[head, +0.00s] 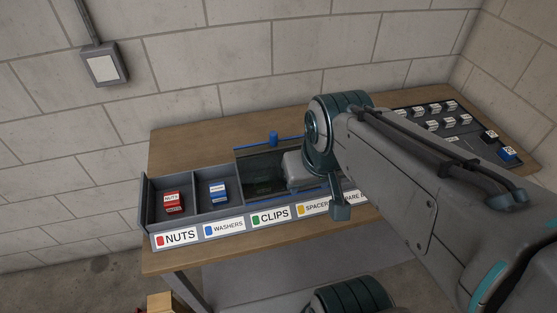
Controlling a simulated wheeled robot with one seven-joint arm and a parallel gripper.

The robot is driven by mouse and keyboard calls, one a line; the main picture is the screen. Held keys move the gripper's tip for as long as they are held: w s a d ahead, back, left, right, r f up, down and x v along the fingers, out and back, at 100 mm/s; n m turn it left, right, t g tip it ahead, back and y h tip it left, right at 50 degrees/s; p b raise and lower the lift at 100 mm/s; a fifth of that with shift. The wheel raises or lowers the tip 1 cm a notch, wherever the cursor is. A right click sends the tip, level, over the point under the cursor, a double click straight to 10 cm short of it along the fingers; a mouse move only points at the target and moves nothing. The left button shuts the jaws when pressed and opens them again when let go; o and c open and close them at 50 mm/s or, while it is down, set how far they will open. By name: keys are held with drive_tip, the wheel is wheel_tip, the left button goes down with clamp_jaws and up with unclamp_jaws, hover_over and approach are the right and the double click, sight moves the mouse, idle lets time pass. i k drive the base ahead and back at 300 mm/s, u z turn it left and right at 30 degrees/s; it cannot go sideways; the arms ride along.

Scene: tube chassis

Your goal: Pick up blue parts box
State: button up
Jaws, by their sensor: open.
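A small blue parts box (218,193) with a white label sits in the WASHERS compartment of the grey divided tray (222,230). Another blue item with a white label (508,153) is at the right end of the dark panel. My arm reaches in from the right, over the tray's right part. My gripper (338,204) is open, right of the WASHERS compartment and apart from the blue box there. My arm partly hides the gripper, so its fingertips are hard to make out. The arm also covers the tray's right compartments.
Red boxes (172,203) sit in the NUTS compartment. A clear cover with a blue knob (273,138) lies over the CLIPS area. The dark panel (436,124) holds several small labelled pieces. The wooden bench (185,139) is bare behind the tray, before a block wall.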

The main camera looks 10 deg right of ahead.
sight(218, 193)
drive_tip(key=k, duration=0.5)
drive_tip(key=z, duration=2.35)
drive_tip(key=k, duration=1.45)
drive_tip(key=u, duration=1.85)
drive_tip(key=i, duration=0.95)
drive_tip(key=z, duration=0.05)
